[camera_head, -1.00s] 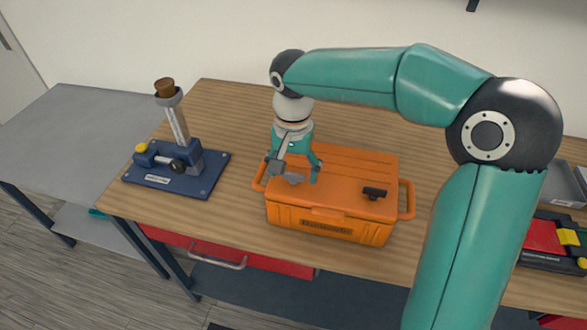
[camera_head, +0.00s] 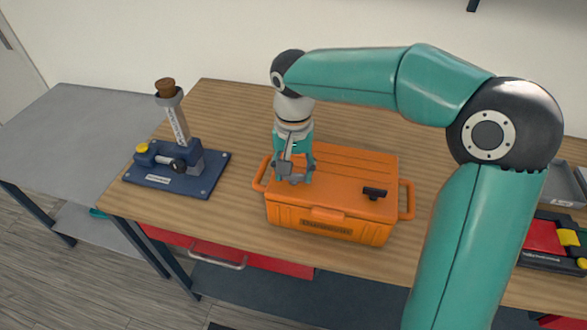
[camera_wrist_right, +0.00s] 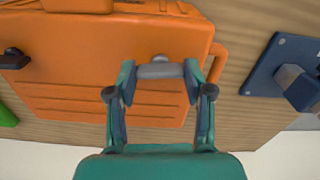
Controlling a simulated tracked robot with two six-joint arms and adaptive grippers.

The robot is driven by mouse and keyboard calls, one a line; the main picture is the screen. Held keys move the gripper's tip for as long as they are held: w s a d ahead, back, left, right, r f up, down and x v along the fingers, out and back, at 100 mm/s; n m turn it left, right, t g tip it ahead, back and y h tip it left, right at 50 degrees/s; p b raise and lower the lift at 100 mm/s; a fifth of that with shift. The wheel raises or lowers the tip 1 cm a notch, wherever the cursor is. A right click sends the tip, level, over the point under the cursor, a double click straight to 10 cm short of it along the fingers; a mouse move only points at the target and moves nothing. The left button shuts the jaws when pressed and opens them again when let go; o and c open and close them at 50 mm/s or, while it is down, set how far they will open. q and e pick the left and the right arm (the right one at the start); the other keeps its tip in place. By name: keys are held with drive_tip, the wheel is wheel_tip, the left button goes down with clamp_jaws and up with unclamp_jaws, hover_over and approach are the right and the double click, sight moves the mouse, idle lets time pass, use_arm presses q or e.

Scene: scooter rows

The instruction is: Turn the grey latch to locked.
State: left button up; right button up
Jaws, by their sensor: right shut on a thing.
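The orange case (camera_head: 345,172) stands on the wooden table, and it also fills the top of the right wrist view (camera_wrist_right: 60,50). The grey latch (camera_wrist_right: 160,71) is on the case lid, between my right gripper's fingertips in the right wrist view. In the head view the fingers mostly hide it. My right gripper (camera_head: 294,177) points down at the left part of the lid, shut on the grey latch. A black latch (camera_head: 375,193) sits on the right part of the lid and shows at the left in the right wrist view (camera_wrist_right: 14,59). My left gripper is out of view.
A blue stand (camera_head: 178,168) with a corked tube and a yellow knob is left of the case. Red and black items (camera_head: 548,238) lie at the right edge. Bare table (camera_head: 240,110) lies behind and left of the case.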

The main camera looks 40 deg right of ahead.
drive_tip(key=n, duration=0.4)
drive_tip(key=n+p, duration=0.1)
drive_tip(key=n, duration=0.2)
drive_tip(key=shift+n, duration=0.4)
drive_tip(key=n, duration=0.3)
drive_tip(key=shift+n, duration=0.3)
drive_tip(key=shift+n+p, duration=0.4)
drive_tip(key=shift+n, duration=1.6)
drive_tip(key=o, duration=1.2)
drive_tip(key=shift+c, duration=0.2)
